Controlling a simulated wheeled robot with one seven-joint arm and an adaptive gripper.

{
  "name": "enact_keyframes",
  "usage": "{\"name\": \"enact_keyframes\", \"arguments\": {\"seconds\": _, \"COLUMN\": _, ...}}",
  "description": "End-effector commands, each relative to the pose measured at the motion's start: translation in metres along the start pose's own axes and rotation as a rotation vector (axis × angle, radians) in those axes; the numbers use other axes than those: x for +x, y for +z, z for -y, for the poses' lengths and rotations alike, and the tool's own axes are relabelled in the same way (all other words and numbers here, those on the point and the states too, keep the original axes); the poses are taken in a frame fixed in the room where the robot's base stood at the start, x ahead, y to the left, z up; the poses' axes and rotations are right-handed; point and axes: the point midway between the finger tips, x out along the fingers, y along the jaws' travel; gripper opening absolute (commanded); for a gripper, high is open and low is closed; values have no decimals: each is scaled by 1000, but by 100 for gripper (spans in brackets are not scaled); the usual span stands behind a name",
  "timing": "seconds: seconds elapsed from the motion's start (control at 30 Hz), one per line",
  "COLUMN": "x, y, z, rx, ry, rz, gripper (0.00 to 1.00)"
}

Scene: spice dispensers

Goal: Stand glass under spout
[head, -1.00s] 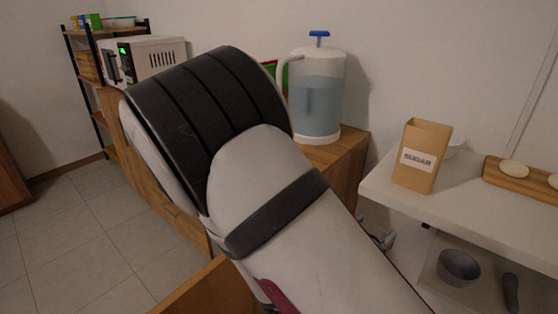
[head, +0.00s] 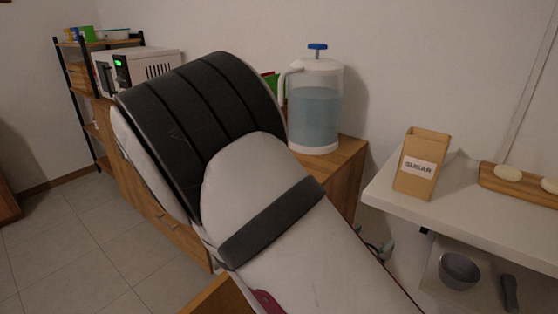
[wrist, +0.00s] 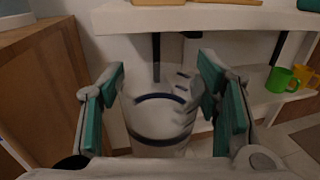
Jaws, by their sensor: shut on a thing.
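A clear glass (wrist: 158,118) with dark blue bands stands between the teal-padded fingers of my gripper (wrist: 160,105) in the wrist view. My gripper is shut on it. The glass looks roughly upright, and its lower part is hard to make out. A large dispenser (head: 314,115), partly filled with bluish water and topped by a blue knob, stands on a wooden cabinet in the head view. I cannot make out its spout. My arm covers the middle of the head view and hides the glass there.
A white counter (head: 465,215) at right bears a sugar box (head: 420,170) and a wooden board (head: 528,185). A grey bowl (head: 459,269) sits on the shelf below. Green (wrist: 281,79) and yellow (wrist: 304,77) mugs stand on the lower shelf. A wooden cabinet side (wrist: 40,85) is close at left.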

Motion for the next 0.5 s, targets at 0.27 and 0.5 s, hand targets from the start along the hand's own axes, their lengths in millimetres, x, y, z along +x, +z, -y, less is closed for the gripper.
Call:
{"name": "enact_keyframes", "arguments": {"seconds": 0.27, "x": -5, "y": 33, "z": 6, "rx": 0, "ry": 0, "rz": 1, "gripper": 24}}
{"name": "enact_keyframes", "arguments": {"seconds": 0.5, "x": -10, "y": 62, "z": 12, "rx": 0, "ry": 0, "rz": 1, "gripper": 24}}
